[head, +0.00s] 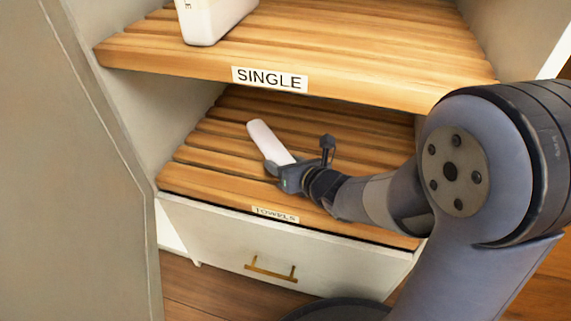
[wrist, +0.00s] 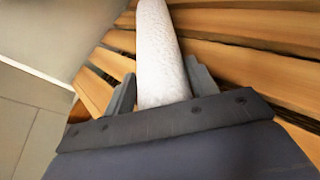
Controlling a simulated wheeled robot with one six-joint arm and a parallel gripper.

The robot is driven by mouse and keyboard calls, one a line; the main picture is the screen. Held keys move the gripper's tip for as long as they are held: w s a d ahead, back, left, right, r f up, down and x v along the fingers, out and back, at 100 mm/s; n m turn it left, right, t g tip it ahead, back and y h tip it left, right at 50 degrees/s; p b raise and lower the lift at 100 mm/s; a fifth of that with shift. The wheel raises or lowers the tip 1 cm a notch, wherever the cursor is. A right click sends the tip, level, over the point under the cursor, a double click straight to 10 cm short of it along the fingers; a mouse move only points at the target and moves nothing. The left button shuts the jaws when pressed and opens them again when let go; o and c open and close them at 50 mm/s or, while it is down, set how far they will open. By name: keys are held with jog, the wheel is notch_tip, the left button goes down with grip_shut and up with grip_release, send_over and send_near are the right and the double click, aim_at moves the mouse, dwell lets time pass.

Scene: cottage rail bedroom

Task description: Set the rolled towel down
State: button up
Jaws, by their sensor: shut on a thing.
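The rolled towel (head: 269,141) is a white cylinder over the slatted lower shelf (head: 205,148), which is labelled "TOWELS". My gripper (head: 283,167) is shut on the towel's near end. In the wrist view the rolled towel (wrist: 159,55) runs away from my gripper (wrist: 157,92), with one finger on each side of it. The slats (wrist: 235,40) show beneath and beside it. I cannot tell whether the towel touches the slats. Its near end is hidden by my gripper.
An upper slatted shelf (head: 380,82) labelled "SINGLE" hangs above, with a white item (head: 208,20) on it. A drawer with a brass handle (head: 270,270) is below. A pale panel (head: 85,170) stands at left. The lower shelf looks bare around the towel.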

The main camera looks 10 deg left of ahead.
jog(key=shift+f, duration=0.15)
jog(key=o, duration=1)
jog(key=shift+o, duration=0.2)
jog(key=shift+s+d+r, duration=0.1)
jog(key=shift+r, duration=0.25)
jog(key=p+v, duration=0.3)
jog(key=v, duration=0.7)
jog(key=shift+s+d+r+p, duration=0.2)
jog(key=shift+d+p, duration=0.1)
jog(key=shift+p, duration=0.05)
jog(key=shift+s+d, duration=0.3)
jog(key=shift+s, duration=0.1)
